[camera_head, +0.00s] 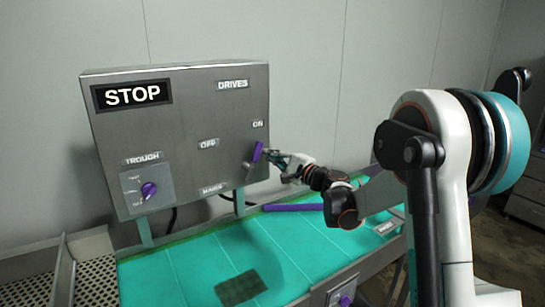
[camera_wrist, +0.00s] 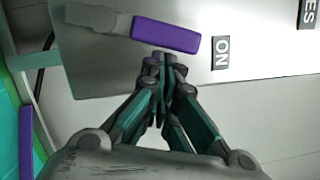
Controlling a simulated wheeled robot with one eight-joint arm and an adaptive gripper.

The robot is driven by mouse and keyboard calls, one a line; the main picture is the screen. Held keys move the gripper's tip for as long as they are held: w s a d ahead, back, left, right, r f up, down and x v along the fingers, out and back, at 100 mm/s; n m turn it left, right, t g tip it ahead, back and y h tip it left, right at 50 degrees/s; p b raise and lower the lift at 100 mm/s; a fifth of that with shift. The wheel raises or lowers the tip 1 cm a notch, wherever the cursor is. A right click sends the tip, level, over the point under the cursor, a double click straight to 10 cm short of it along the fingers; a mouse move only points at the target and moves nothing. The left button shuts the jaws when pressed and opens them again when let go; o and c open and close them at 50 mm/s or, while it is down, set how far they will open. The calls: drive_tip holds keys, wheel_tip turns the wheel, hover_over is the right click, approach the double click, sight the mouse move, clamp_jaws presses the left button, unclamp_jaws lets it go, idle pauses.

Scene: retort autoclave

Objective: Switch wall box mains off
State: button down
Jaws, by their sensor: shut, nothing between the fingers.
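In the wrist view the fingertips (camera_wrist: 161,60) lie close against the long side of the purple handle (camera_wrist: 166,35). I cannot tell whether they touch it.
A TROUGH knob (camera_head: 149,190) sits on the box's lower left. Below is a green belt (camera_head: 200,262) with a dark mat (camera_head: 240,288) and a purple bar (camera_head: 292,207) along its back edge. A perforated metal tray (camera_head: 95,280) stands at left.

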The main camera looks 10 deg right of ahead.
sight(258, 148)
drive_tip(key=shift+a+r+n, duration=0.25)
drive_tip(key=shift+r+n, duration=0.1)
drive_tip(key=shift+n, duration=0.25)
drive_tip(key=a+n, duration=0.1)
drive_tip(key=n, duration=0.1)
drive_tip(key=a+r+n+g, duration=0.1)
drive_tip(key=s+a+r+n, duration=0.1)
drive_tip(key=n, duration=0.1)
drive_tip(key=shift+s+a+r+n+g, duration=0.1)
drive_tip(key=shift+n+g, duration=0.2)
drive_tip(key=shift+s+a+n+g+h+b, duration=0.1)
drive_tip(key=shift+s+a+n+h+b, duration=0.25)
drive_tip(key=shift+a+n, duration=0.6)
drive_tip(key=shift+s+a+n+g+h, duration=0.1)
drive_tip(key=shift+s+a+n+h, duration=0.1)
drive_tip(key=shift+a+n+h, duration=0.65)
drive_tip(key=shift+s+a+n+g+b, duration=0.1)
drive_tip(key=shift+s+a+n+b, duration=0.15)
drive_tip(key=shift+a+n, duration=0.75)
drive_tip(key=shift+d+n, duration=0.35)
drive_tip(key=shift+n, duration=0.05)
